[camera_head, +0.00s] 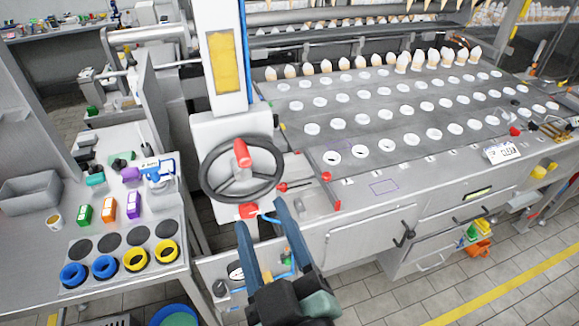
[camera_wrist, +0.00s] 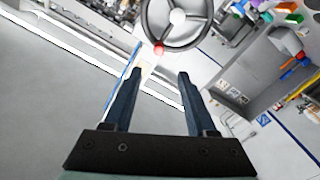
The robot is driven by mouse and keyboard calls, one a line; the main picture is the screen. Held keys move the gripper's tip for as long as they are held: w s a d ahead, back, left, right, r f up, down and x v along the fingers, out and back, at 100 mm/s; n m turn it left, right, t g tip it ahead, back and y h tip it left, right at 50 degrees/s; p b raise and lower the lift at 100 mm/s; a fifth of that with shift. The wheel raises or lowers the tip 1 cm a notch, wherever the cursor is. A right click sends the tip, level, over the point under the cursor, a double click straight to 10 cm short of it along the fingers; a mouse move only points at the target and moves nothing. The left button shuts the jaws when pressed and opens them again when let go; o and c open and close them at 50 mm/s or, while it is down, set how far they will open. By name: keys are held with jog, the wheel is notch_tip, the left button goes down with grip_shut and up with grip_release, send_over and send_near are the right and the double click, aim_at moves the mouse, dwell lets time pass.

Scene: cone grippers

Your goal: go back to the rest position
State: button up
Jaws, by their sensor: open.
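My gripper (camera_head: 263,216) is open and empty, with its two long dark-blue fingers apart. In the head view it hangs in front of the machine, just below the black handwheel (camera_head: 241,169) with its red knob. In the wrist view my gripper (camera_wrist: 158,75) points toward the handwheel (camera_wrist: 177,17), which shows beyond the fingertips at the top. Nothing is between the fingers. Whether a fingertip touches the machine cannot be told.
The machine's perforated plate (camera_head: 400,125) spreads to the right, with cones along its far side. At left, a side table (camera_head: 40,225) holds blue rings (camera_head: 74,274), yellow rings (camera_head: 135,259) and small coloured boxes (camera_head: 108,209). Tiled floor (camera_head: 440,285) is free at the front right.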

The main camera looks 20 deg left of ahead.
jog(key=w+d+r+m+t+h, duration=0.2)
jog(key=w+d+r+m+t, duration=0.1)
jog(key=r, duration=0.6)
jog(key=w+d+r+m+t+h, duration=0.2)
jog(key=w+d+r+m+t, duration=0.15)
jog(key=r, duration=0.65)
jog(key=s+d+r+m+t+h, duration=0.1)
jog(key=s+r+m+t+h, duration=0.1)
jog(key=r, duration=0.6)
jog(key=s+d+r+m+t+h, duration=0.2)
jog(key=s+r+m+t+h, duration=0.1)
jog(key=r, duration=0.4)
jog(key=shift+s+d+r+m+t+h, duration=0.3)
jog(key=shift+s+r+m+t+h, duration=0.1)
jog(key=shift+m+t+h, duration=0.1)
jog(key=shift+w, duration=0.1)
